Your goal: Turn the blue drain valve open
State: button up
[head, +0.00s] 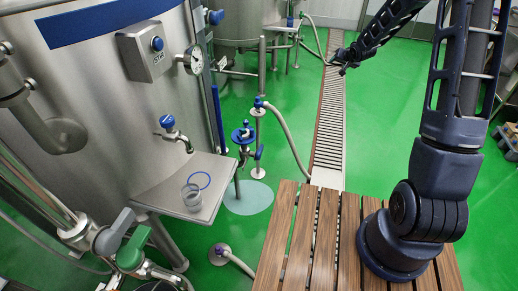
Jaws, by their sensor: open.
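A valve with a blue handle (243,133) stands on piping low beside the large steel tank, just right of the small steel shelf. A second blue handle (259,152) sits just to its right on a short post. Another blue-topped tap (167,122) sticks out of the tank wall above the shelf. I cannot tell for certain which of these is the drain valve. My gripper (342,70) is at the top centre, over the floor drain, far from all of them. It is small and dark in view, open, and holds nothing that I can see.
The steel shelf (150,180) holds a clear cup (192,197) and a blue ring (199,180). A hose (288,140) runs to the floor drain (330,120). Grey and green valve handles (133,248) are at bottom left. Green floor (390,110) is open right of the drain.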

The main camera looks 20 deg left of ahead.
aim_at(260, 152)
jog(key=w+a+f+y, duration=0.1)
jog(key=a+f+y, duration=0.1)
jog(key=a+f, duration=0.55)
jog(key=w+a+f+y, duration=0.15)
jog(key=a+f, duration=0.25)
jog(key=f, duration=0.7)
jog(key=a+f+y, duration=0.3)
jog(key=a+f, duration=0.3)
jog(key=f, duration=0.3)
jog(key=s+a+f+m+g+y, duration=0.1)
jog(key=s+a+f+y, duration=0.15)
jog(key=s+f, duration=0.5)
jog(key=s+a+f+m+g+y, duration=0.1)
jog(key=s+a+f+m+y, duration=0.2)
jog(key=f, duration=0.8)
jog(key=s+a+f+y, duration=0.1)
jog(key=s+a+f, duration=0.2)
jog(key=s+f, duration=0.5)
jog(key=w+f+x, duration=0.1)
jog(key=x, duration=1)
jog(key=shift+f, duration=0.25)
grip_shut()
